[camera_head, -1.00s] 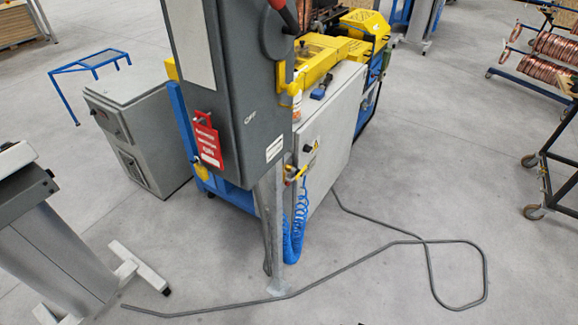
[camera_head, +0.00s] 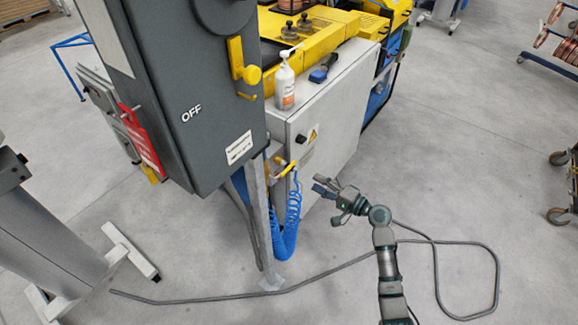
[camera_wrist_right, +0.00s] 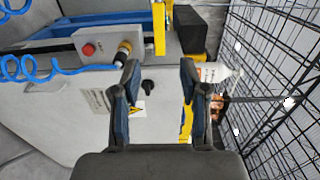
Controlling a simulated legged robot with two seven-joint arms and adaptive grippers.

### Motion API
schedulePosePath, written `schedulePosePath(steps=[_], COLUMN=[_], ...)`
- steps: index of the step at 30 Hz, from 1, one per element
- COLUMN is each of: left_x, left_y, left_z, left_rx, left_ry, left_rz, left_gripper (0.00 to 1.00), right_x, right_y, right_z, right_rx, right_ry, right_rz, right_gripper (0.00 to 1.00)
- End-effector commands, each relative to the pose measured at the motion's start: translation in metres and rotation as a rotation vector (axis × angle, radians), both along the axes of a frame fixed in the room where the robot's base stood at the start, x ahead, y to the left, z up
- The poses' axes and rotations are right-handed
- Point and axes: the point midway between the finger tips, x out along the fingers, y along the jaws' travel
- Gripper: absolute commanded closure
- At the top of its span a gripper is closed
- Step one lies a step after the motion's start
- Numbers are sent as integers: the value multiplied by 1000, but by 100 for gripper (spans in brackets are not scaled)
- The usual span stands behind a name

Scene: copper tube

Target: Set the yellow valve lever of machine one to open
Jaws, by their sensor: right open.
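The small yellow lever (camera_head: 286,170) is on the side of machine one (camera_head: 325,110), just above the blue coiled hose. It looks tilted, and its exact setting is too small to tell. My right gripper (camera_head: 325,187) is open and empty, to the right of and slightly below the lever, apart from it. In the right wrist view the open fingers (camera_wrist_right: 158,92) face the grey cabinet wall. A brass-and-yellow fitting (camera_wrist_right: 124,48) and an upright yellow bar (camera_wrist_right: 159,28) show beyond the fingers; I cannot tell whether the bar is the lever. My left gripper is out of view.
A grey switch cabinet (camera_head: 190,90) marked OFF stands on a post (camera_head: 258,215) at left, with a red tag (camera_head: 141,140). The blue coiled hose (camera_head: 290,220) hangs by the post. A white bottle (camera_head: 285,82) stands on the machine. A grey cable (camera_head: 330,268) crosses the floor.

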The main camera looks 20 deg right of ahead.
Motion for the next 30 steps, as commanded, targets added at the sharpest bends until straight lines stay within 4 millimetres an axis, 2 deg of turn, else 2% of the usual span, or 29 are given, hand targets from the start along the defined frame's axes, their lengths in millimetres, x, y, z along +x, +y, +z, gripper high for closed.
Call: schedulePosePath(steps=[3,9,15,21,29,30], left_x=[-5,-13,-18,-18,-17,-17], left_y=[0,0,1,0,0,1], left_z=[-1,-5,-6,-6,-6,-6], left_rx=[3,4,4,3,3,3], left_ry=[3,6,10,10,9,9], left_rz=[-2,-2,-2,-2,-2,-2], left_gripper=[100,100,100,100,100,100], right_x=[24,60,87,98,98,98], right_y=[16,44,65,74,74,74], right_z=[2,1,-1,-1,-1,-1], right_rx=[7,6,4,2,1,1], right_ry=[-1,0,1,0,1,1], right_rz=[0,0,-2,-1,-2,-2], right_gripper=[56,56,56,56,56,64])
